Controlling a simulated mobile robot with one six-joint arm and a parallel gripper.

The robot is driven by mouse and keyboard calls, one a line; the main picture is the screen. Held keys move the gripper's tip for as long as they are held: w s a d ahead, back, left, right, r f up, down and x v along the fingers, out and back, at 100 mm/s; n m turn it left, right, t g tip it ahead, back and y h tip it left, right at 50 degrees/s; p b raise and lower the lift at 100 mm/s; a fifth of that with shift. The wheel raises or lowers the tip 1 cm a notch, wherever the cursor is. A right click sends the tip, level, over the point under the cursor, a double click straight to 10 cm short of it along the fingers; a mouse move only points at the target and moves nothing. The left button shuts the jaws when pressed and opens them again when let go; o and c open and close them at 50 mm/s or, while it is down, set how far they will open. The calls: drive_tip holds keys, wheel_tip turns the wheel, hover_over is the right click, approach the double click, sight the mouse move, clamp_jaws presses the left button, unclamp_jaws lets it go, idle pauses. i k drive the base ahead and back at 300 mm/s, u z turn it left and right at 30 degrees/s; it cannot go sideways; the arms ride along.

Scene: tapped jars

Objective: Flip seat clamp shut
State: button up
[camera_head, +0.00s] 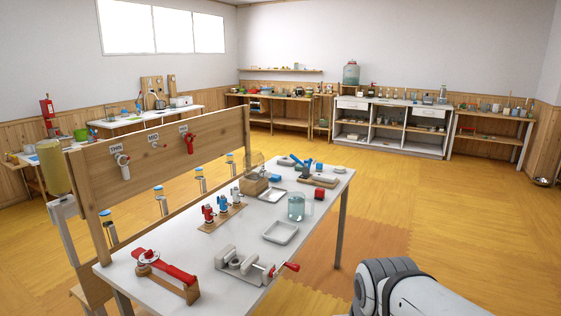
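A device with a long red bar (175,267) stands at the near left corner of the white table (210,262). Its bar runs from a round grey-and-red part on the left to an upright wooden piece on the right. To its right is a grey vise-like fixture (240,264) with a red handle (285,268) pointing right. I cannot tell for sure which of these is the seat clamp, or whether a clamp is open. A white link of my arm shows at the bottom right, apart from the table. My gripper is out of view.
A wooden board (170,148) with taps stands along the table's left side. A small rack with red and blue items (222,212), a white tray (281,232) and a glass jar (296,207) stand farther back. The floor (440,215) right of the table is clear.

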sight(292, 155)
drive_tip(key=i, duration=0.95)
